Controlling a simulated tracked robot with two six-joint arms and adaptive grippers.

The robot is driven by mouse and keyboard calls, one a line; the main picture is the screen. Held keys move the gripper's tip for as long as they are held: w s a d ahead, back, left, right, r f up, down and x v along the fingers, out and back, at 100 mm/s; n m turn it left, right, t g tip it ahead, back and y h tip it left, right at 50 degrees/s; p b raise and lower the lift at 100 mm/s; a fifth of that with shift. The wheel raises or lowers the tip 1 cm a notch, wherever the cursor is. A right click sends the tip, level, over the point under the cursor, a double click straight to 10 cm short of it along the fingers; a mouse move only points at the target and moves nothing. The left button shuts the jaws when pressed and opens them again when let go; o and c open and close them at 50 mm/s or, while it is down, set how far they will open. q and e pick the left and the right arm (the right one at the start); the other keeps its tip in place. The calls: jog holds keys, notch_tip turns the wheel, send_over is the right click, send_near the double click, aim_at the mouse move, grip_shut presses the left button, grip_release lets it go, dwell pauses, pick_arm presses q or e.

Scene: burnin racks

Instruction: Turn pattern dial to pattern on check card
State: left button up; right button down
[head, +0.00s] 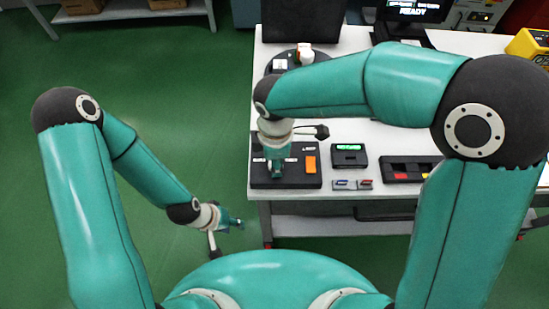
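A black control box (301,182) with white markings and an orange switch (310,163) sits at the table's front left corner. My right gripper (277,172) points down at the left part of this box and covers what lies under it. No pattern dial can be made out; it may be hidden there. Whether the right fingers are open or shut is unclear. My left gripper (236,223) hangs left of the table, over the green floor, apart from everything. Its fingers are too small to judge. I cannot identify a check card.
On the white table (345,42) are a small black unit with a green display (349,156), small blue and red pieces (353,184) and a black tray (398,176) with coloured blocks. A round dark fixture (283,65), a monitor reading READY (413,9) and a yellow device (527,45) stand farther back.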

jog(key=shift+r, duration=0.1)
jog(key=c, duration=0.8)
grip_release()
jog(key=shift+o, duration=0.2)
notch_tip(320, 180, up, 12)
